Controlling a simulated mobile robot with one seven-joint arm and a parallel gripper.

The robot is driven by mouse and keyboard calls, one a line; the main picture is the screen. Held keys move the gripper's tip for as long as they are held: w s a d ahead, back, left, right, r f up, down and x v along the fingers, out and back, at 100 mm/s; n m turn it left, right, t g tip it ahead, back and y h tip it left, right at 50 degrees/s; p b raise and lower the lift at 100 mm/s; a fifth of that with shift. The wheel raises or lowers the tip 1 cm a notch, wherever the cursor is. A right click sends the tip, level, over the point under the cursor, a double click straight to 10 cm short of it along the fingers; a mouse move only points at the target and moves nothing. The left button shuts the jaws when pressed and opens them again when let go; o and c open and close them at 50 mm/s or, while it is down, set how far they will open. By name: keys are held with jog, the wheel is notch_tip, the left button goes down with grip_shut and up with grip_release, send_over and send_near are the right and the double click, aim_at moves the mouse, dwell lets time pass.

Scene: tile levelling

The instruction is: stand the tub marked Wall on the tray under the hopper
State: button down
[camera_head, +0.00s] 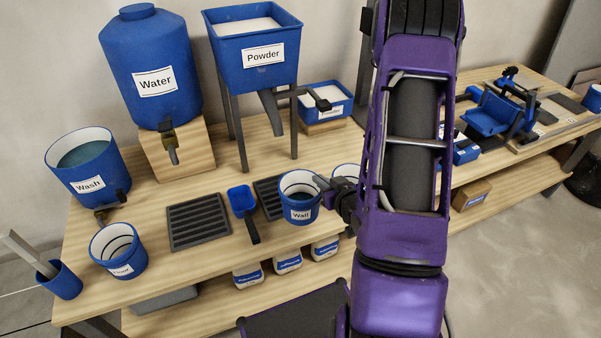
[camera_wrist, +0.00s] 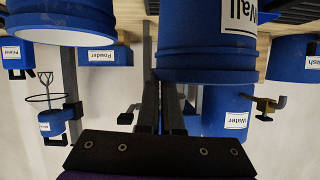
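The blue tub marked Wall (camera_head: 300,211) is at the table's front middle, upright, overlapping the right part of the dark slatted tray (camera_head: 267,187) under the Powder hopper (camera_head: 255,75). I cannot tell whether its base touches anything. My gripper (camera_head: 328,186) is at the tub's right side. In the wrist view, which is upside down, the fingers (camera_wrist: 161,82) are close together at the rim of the Wall tub (camera_wrist: 207,55), one outside and one apparently inside. It looks shut on the rim; the fingertips are partly hidden.
Another slatted tray (camera_head: 199,222) lies to the left, with a blue scoop (camera_head: 242,200) between the trays. Another tub (camera_head: 346,171) stands right behind my gripper, and one (camera_head: 118,253) stands front left. The hopper's legs and spout (camera_head: 270,110) rise behind the tray.

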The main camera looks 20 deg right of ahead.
jog(key=r+x, duration=0.1)
jog(key=x, duration=1.1)
jog(key=shift+w+r+b, duration=0.25)
jog(key=shift+w+b, duration=0.1)
jog(key=shift+w, duration=0.05)
jog(key=shift+f, duration=0.2)
jog(key=c, duration=1.1)
grip_release()
jog(key=shift+r, duration=0.1)
